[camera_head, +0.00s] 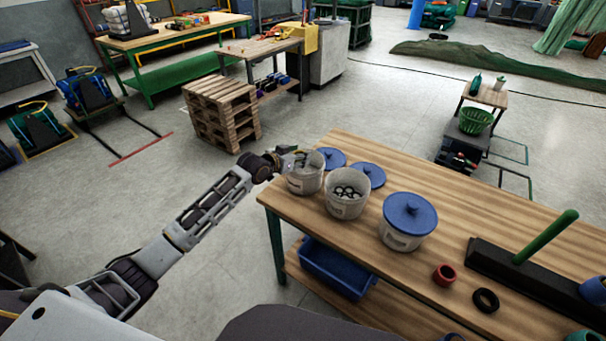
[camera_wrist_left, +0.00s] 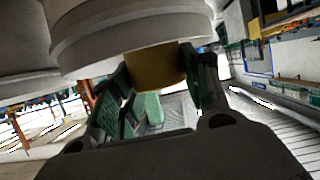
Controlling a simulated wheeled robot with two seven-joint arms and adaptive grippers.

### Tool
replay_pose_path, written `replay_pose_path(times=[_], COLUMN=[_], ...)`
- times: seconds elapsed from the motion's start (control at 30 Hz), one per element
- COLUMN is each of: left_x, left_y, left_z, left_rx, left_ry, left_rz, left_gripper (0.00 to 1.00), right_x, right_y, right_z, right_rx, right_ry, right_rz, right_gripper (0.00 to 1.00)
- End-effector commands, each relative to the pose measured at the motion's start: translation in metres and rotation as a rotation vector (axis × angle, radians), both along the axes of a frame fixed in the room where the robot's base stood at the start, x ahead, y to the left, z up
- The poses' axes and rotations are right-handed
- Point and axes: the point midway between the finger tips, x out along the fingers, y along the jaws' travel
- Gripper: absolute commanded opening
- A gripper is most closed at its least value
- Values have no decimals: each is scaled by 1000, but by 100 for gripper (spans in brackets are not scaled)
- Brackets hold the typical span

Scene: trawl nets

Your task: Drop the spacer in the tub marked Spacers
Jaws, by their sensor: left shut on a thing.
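My left gripper (camera_head: 296,158) is at the rim of the leftmost white tub (camera_head: 304,184), at the far left end of the wooden table. In the left wrist view the gripper (camera_wrist_left: 158,85) is shut on a dull yellow-brown round piece (camera_wrist_left: 155,70), which looks like the spacer. Pale tub walls (camera_wrist_left: 135,35) fill the top of that view, close to the piece. I cannot tell whether the piece is inside the rim. The middle tub (camera_head: 345,207) is open and holds dark rings. A third tub (camera_head: 402,240) has a blue lid on. The tub markings are not readable. My right gripper is not in view.
Two blue lids (camera_head: 369,175) lie behind the open tubs. A blue bin (camera_head: 337,268) sits on the shelf below.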

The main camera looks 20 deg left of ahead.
Motion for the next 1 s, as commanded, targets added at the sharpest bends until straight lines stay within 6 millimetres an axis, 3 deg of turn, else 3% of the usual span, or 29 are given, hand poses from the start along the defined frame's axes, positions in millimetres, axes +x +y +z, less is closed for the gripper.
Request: replay_pose_path(times=[0.2,0.23,0.4,1.0], left_x=[0,0,0,-7], left_y=[0,0,0,3], left_z=[1,1,1,2], left_rx=[0,0,0,0], left_ry=[-1,-1,-1,1], left_rz=[0,0,0,0], left_gripper=[23,49,71,71], right_x=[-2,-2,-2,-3], right_y=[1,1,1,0], right_z=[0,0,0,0], right_rx=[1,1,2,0], right_ry=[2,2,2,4], right_rz=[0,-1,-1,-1], right_gripper=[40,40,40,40])
